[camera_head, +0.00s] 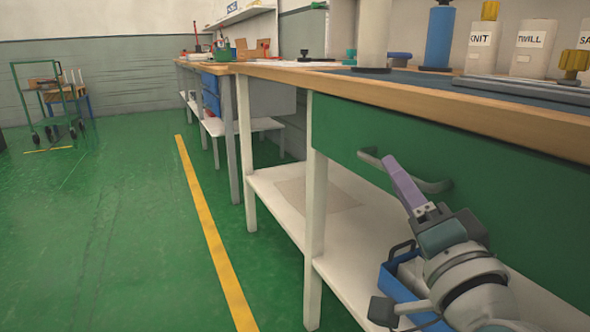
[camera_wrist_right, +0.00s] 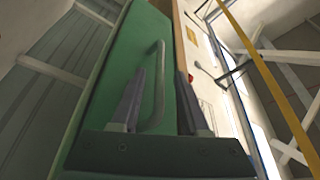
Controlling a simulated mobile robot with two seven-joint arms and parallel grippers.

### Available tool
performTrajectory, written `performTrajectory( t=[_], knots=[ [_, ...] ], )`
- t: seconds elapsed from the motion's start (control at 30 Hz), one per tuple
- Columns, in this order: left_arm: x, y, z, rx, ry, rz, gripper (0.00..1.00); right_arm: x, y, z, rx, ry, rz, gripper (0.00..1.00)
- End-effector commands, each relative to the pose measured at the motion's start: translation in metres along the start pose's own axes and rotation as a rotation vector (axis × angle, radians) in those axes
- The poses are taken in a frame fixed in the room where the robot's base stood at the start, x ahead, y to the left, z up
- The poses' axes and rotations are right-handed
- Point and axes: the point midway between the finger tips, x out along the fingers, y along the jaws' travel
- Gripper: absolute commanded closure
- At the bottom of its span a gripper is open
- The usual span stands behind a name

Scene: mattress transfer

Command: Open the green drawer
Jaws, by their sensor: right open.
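The green drawer (camera_head: 345,133) has its front under the wooden edge of the workbench and looks closed. Its grey bar handle (camera_head: 433,186) is partly hidden behind my right gripper (camera_head: 392,168). That gripper has purplish fingers that reach up across the handle in the head view. In the right wrist view, the green drawer front (camera_wrist_right: 112,75) fills the middle. The handle (camera_wrist_right: 159,85) shows between the two spread fingers of the right gripper (camera_wrist_right: 158,103). The gripper is open; I cannot tell whether a finger touches the handle. My left gripper is not in view.
The workbench top (camera_head: 400,93) carries a blue bottle (camera_head: 438,38) and labelled containers (camera_head: 537,47). A white lower shelf (camera_head: 360,235) holds a blue bin (camera_head: 400,285). Green floor (camera_head: 110,220) lies clear on the left, with a trolley (camera_head: 45,95) far back.

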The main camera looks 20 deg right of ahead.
Motion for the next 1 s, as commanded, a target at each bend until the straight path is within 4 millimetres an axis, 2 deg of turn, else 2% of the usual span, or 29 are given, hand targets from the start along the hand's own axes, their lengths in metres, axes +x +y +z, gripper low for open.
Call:
performTrajectory(
  t=[0.1, 0.2, 0.33, 0.57, 1.0],
  knots=[
    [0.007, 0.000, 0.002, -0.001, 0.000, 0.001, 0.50, 0.020, 0.001, 0.001, -0.001, 0.002, -0.002, 0.55],
    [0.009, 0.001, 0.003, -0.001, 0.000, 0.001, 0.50, 0.031, 0.001, 0.001, -0.002, 0.001, -0.001, 0.55],
    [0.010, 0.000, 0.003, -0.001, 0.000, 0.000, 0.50, 0.038, 0.001, 0.000, -0.002, -0.001, 0.000, 0.55],
    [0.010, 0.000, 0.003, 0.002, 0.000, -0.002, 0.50, 0.039, 0.001, 0.000, -0.002, -0.002, 0.002, 0.55],
    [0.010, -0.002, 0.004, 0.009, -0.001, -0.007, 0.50, 0.039, 0.001, 0.000, -0.002, -0.002, 0.001, 1.00]
  ],
)
